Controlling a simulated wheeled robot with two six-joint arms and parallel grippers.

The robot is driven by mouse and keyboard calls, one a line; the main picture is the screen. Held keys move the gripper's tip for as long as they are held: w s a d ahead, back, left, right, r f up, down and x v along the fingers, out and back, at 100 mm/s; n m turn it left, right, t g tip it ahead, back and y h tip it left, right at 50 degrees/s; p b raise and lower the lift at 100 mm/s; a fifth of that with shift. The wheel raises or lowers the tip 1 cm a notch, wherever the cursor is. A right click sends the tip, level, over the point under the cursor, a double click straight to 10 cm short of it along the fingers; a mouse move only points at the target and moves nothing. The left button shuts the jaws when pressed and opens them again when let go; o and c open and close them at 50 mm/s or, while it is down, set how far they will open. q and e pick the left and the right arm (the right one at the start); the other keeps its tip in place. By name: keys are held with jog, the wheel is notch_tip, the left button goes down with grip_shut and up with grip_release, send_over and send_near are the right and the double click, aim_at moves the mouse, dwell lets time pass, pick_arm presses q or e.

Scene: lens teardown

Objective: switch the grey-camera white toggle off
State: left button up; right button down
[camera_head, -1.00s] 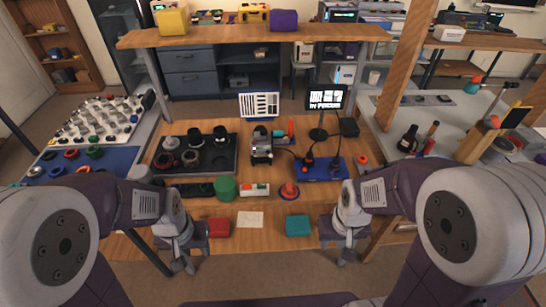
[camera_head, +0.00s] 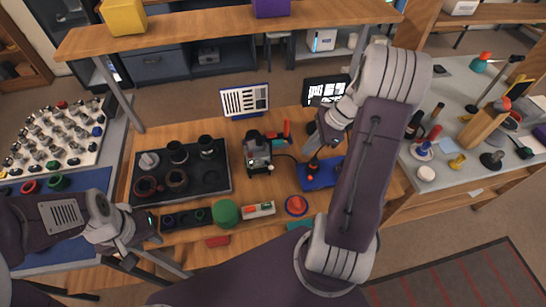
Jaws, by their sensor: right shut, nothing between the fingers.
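The grey camera (camera_head: 258,158) stands on the wooden bench near the middle, dark grey with a lighter front. Its white toggle is too small to make out. My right gripper (camera_head: 316,143) is shut and empty, to the right of the camera and above the blue board (camera_head: 318,178), apart from the camera. My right forearm hides part of the bench behind it. My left gripper (camera_head: 160,268) is low at the front left edge of the bench, far from the camera. Its two fingers look apart with nothing between them.
A black tray (camera_head: 215,182) with lens parts lies left of the camera. A green cylinder (camera_head: 226,213), a small white box (camera_head: 259,209) and a red round piece (camera_head: 296,204) lie in front. A white panel (camera_head: 245,100) and a screen (camera_head: 326,90) stand behind.

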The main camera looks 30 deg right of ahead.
aim_at(269, 166)
jog(key=b+x, duration=0.1)
jog(key=x, duration=0.9)
jog(key=a, duration=0.1)
jog(key=w+a, duration=0.1)
jog(key=a, duration=0.1)
jog(key=shift+w+r+p, duration=0.15)
jog(key=shift+r+p, duration=0.15)
jog(key=shift+a, duration=0.4)
pick_arm(q)
jog(key=shift+w+f, duration=0.1)
jog(key=shift+f, duration=0.05)
jog(key=shift+d, duration=0.1)
pick_arm(e)
jog(key=shift+w, duration=0.1)
